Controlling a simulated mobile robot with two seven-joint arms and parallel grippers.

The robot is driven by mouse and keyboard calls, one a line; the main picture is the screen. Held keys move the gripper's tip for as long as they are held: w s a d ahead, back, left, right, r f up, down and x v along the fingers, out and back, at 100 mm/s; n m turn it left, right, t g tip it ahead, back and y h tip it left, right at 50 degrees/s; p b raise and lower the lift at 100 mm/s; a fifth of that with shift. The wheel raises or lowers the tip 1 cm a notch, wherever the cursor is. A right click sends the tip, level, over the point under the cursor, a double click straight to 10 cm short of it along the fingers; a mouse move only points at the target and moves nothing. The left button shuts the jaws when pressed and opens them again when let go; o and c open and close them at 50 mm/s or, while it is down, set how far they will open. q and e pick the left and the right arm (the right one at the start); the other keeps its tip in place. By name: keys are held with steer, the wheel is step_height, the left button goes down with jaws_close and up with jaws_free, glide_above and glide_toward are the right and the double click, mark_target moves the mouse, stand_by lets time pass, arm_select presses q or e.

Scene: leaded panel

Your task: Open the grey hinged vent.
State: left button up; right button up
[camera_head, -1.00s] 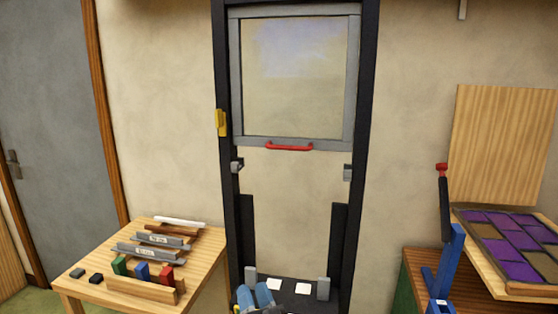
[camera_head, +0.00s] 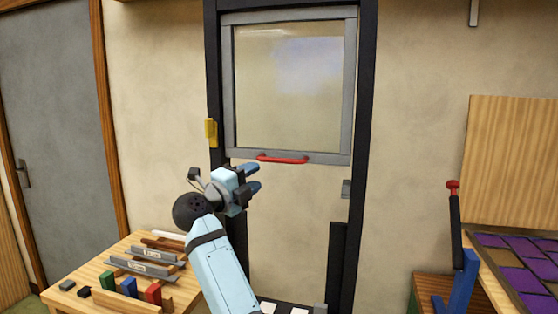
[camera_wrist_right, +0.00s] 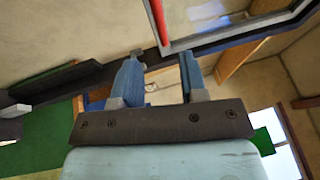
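The grey hinged vent (camera_head: 226,90) is a glazed grey frame high between the posts of a black upright frame (camera_head: 367,110). It looks flush with those posts, with no clear gap. A red bar handle (camera_head: 283,159) runs along its bottom rail; part of a red bar also shows in the right wrist view (camera_wrist_right: 158,20). My right gripper (camera_head: 256,178) is open and empty, below and left of the red handle and apart from it. Its two blue fingers stand apart in the right wrist view (camera_wrist_right: 160,78). My left gripper is not in view.
A yellow block (camera_head: 211,132) sits on the left black post, and a grey bracket (camera_head: 346,188) on the right one. A wooden table (camera_head: 75,297) with bars and coloured blocks stands at left. A purple leaded panel (camera_head: 507,262) and a red-topped tool (camera_head: 453,210) are at right.

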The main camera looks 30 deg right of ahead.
mark_target(280, 160)
steer(key=p+x, duration=0.2)
steer(key=x, duration=0.9)
steer(key=shift+s+d, duration=0.1)
jaws_close()
